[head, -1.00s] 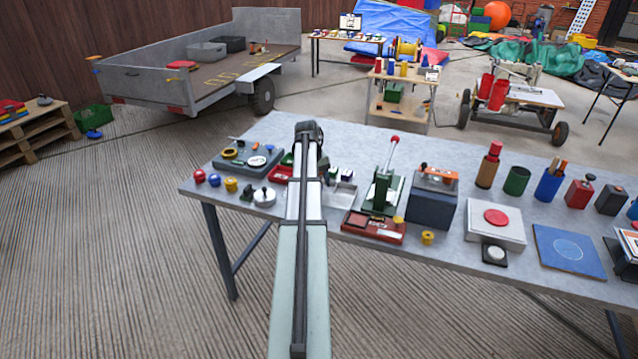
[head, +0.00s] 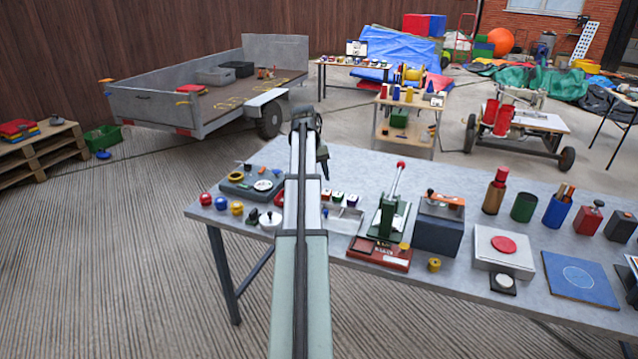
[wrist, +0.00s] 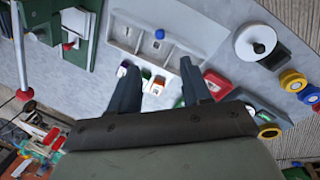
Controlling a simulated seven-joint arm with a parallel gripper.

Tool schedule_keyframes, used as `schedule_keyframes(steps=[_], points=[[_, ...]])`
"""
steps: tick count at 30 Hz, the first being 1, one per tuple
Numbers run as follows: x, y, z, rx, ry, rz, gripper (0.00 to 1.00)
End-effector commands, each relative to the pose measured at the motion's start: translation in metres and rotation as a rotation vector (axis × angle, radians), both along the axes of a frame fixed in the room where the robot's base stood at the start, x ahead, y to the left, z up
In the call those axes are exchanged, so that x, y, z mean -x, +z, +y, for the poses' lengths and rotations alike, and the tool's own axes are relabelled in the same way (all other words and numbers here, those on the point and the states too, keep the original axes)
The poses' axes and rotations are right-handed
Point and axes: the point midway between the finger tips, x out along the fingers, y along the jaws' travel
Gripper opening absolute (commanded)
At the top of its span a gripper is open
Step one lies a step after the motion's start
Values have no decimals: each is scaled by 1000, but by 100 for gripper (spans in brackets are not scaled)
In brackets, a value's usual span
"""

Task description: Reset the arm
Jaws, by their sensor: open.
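My gripper (head: 323,172) hangs at the far end of my outstretched arm, above the table in the head view, partly hidden behind the arm. In the wrist view my gripper (wrist: 160,66) is open, its two dark fingers apart with nothing held between them. Below the fingers are several small coloured stamp-like blocks (wrist: 157,84) and a grey divided tray (wrist: 157,42). The fingers look clear of them, though the exact height is hard to judge. The grey table (head: 465,180) lies under the gripper.
A green lever press (head: 390,218) stands on the table right of my arm, its red-knobbed lever upright. A dark blue box (head: 437,230) is beside it. Red, blue and yellow knobs (head: 221,203) sit at the table's left end. A trailer (head: 190,105) stands behind, across open floor.

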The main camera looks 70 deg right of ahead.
Motion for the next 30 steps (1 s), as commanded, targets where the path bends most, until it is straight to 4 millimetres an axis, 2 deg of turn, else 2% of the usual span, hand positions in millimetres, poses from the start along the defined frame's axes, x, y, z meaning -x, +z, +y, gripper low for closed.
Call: schedule_keyframes(steps=[21, 23, 26, 30], points=[[-4, -1, 3, -1, 6, -1, 48], [-12, -6, 9, -3, 16, -2, 48], [-37, -22, 26, -5, 51, -6, 48], [-87, -56, 67, -12, 122, -17, 48]])
